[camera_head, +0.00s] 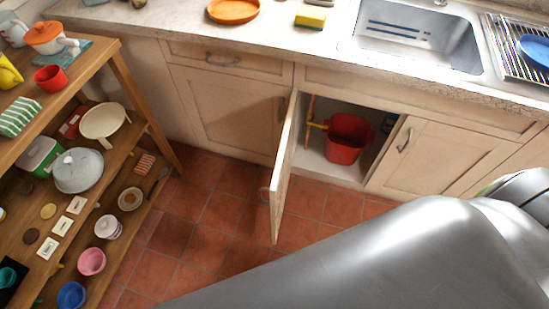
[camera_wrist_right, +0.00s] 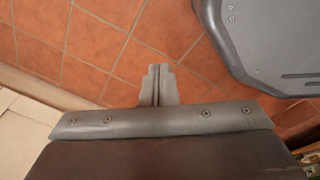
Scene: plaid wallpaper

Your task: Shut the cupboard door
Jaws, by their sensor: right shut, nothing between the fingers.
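The cupboard door (camera_head: 284,166) under the counter stands wide open, swung out from its hinge at the left of the opening and seen nearly edge-on. Its handle (camera_head: 264,193) shows on the left side near the free edge. Inside the open cupboard (camera_head: 316,164) is a red bucket (camera_head: 347,139). My right gripper (camera_wrist_right: 158,72) shows in the right wrist view, shut and empty above the tiled floor, with no door in that view. In the head view my grey right arm fills the lower right and its gripper does not show. My left gripper is not in view.
A wooden shelf unit (camera_head: 135,85) with dishes stands at the left. Closed cupboard doors flank the opening, under a counter (camera_head: 170,28) with a sink (camera_head: 411,33). Red tile floor (camera_head: 205,235) is clear between shelf and door.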

